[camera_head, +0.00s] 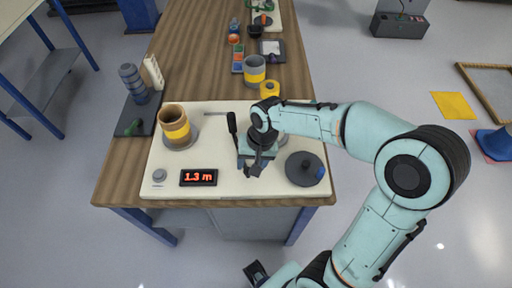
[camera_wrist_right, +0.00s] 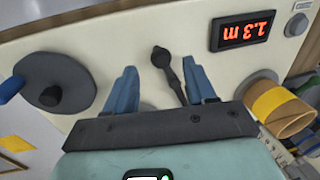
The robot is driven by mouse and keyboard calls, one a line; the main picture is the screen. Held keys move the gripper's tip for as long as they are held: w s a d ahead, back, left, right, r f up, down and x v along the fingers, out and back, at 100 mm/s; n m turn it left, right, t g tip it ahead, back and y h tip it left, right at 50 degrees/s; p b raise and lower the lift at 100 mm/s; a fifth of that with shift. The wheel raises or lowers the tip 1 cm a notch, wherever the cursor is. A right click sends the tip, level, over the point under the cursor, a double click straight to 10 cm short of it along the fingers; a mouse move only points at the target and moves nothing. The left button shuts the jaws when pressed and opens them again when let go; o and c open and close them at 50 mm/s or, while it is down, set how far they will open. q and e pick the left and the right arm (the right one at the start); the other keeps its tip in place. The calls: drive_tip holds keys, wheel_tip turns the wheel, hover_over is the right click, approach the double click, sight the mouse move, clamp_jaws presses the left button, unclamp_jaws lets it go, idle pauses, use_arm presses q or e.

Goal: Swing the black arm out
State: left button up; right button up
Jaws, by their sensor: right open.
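The black arm (camera_wrist_right: 177,83) is a thin dark bar with a round knob at one end, seen on the cream panel (camera_wrist_right: 145,35) in the right wrist view. In the head view, part of the black arm (camera_head: 254,167) shows at the front of the gripper; the rest is hidden by it. My right gripper (camera_wrist_right: 160,80) is open, with one blue finger on each side of the bar. I cannot tell whether either finger touches it. In the head view the right gripper (camera_head: 257,158) is low over the panel's middle. My left gripper is not in view.
A red "1.3 m" display (camera_head: 198,177) and grey knob (camera_head: 159,175) are at front left. A brown roll with a yellow band (camera_head: 174,127) stands behind them. Other items fill the table's back.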

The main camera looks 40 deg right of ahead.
wheel_tip(320, 180, up, 8)
drive_tip(key=d, duration=0.1)
drive_tip(key=shift+s+p, duration=0.4)
drive_tip(key=shift+s, duration=0.05)
drive_tip(key=shift+d+f, duration=0.1)
drive_tip(key=shift+f, duration=0.05)
